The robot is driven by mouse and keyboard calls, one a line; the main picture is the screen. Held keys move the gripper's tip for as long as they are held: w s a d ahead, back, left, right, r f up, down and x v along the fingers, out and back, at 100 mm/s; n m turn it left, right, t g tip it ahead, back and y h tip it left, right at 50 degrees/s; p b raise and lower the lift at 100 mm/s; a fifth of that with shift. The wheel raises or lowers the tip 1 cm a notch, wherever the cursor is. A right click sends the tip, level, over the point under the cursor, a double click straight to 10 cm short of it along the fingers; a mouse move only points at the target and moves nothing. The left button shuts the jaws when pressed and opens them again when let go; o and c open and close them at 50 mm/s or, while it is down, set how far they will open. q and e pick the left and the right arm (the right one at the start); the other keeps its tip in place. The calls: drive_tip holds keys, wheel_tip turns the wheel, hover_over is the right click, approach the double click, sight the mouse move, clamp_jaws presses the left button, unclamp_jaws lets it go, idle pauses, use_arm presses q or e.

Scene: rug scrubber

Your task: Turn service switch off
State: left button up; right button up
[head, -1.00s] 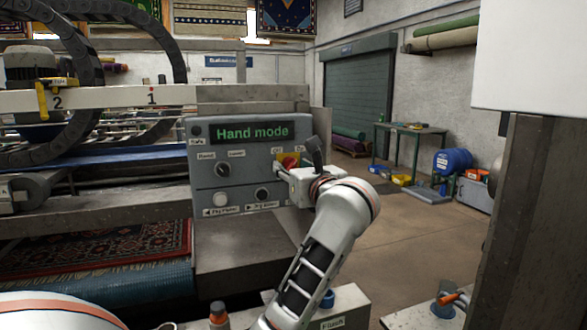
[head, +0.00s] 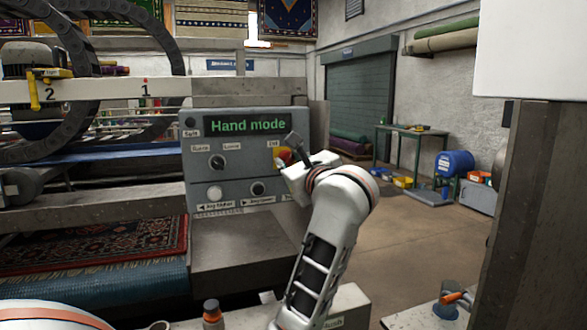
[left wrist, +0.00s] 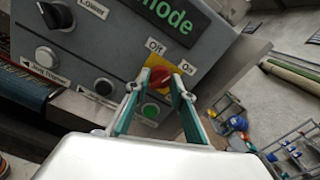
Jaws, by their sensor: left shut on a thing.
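The service switch is a red knob on a yellow plate (head: 283,154) at the right side of the grey control panel (head: 232,182). The left wrist view shows the red knob (left wrist: 158,78) close up, with "Off" and "On" labels above it. My left gripper (left wrist: 154,87) is shut on the knob, one teal finger on each side. In the head view my left gripper (head: 288,168) is tilted against the panel and hides part of the switch. I cannot tell exactly which label the knob points to. My right gripper is not in view.
The panel display (head: 247,123) reads "Hand mode". A dark selector knob (head: 218,159), a white button (head: 214,193) and a black button (head: 257,188) sit left of the switch. Open floor lies to the right.

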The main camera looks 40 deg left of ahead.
use_arm(q)
drive_tip(key=shift+w+f+n, duration=0.15)
drive_tip(key=shift+f+n, duration=0.15)
drive_tip(key=shift+n, duration=0.2)
drive_tip(key=n+b, duration=0.2)
drive_tip(key=n, duration=0.1)
drive_tip(key=shift+n+b, duration=0.3)
drive_tip(key=n+b, duration=0.2)
drive_tip(key=n, duration=0.1)
drive_tip(key=shift+n, duration=0.3)
drive_tip(key=shift+r+n+b, duration=0.2)
drive_tip(key=shift+n+b, duration=0.35)
drive_tip(key=shift+n, duration=0.65)
drive_tip(key=shift+r+n, duration=0.1)
drive_tip(key=shift+n, duration=0.4)
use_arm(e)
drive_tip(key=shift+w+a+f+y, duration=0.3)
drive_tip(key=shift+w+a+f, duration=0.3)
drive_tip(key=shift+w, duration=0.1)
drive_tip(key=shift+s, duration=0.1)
